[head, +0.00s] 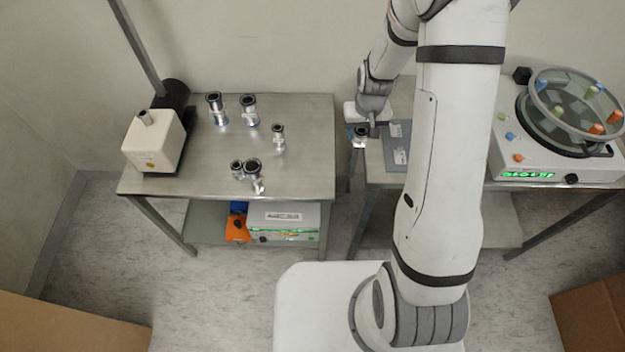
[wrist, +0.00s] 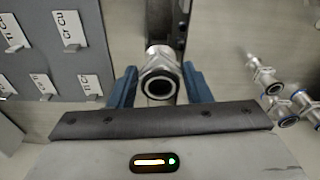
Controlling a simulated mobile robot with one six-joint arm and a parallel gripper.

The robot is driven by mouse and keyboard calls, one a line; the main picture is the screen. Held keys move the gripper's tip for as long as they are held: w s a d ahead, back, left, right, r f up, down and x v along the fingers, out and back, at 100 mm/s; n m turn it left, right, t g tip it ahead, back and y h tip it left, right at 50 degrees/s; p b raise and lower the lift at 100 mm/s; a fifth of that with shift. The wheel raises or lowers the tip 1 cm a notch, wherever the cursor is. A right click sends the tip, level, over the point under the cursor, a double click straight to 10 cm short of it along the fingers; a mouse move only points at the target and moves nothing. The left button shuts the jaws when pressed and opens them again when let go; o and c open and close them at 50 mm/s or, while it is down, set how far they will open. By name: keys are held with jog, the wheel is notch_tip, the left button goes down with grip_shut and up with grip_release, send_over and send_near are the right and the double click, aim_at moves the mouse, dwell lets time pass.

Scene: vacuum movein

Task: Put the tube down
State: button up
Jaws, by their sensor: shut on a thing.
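My gripper (wrist: 160,84) has blue fingers shut on a metal tube (wrist: 158,85). The tube is silvery, with a dark open end facing the wrist camera. In the head view the held tube (head: 360,138) shows just below my gripper (head: 361,128), by the left edge of the right table (head: 375,165). I cannot tell its height or whether it touches anything. The fingertips are partly hidden behind the gripper body in the wrist view.
Several metal fittings, one a small tube (head: 278,137), stand on the left table (head: 305,165), beside a cream pump (head: 153,143). A grey labelled panel (head: 396,142) lies on the right table, near a white machine with a round glass chamber (head: 575,105). A gap separates the tables.

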jog(key=s+a+f+n+y+b, duration=0.1)
jog(key=a+f+n+b, duration=0.1)
jog(key=a+n+b, duration=0.35)
jog(key=s+a+f+n+b, duration=0.2)
jog(key=a+b, duration=0.5)
jog(key=b, duration=0.4)
notch_tip(320, 180, down, 10)
jog(key=shift+w+r+b, duration=0.15)
jog(key=shift+r+b, duration=0.1)
jog(key=shift+b, duration=0.2)
jog(key=shift+f, duration=0.25)
jog(key=o, duration=1)
jog(key=shift+r, duration=0.1)
jog(key=shift+o, duration=0.2)
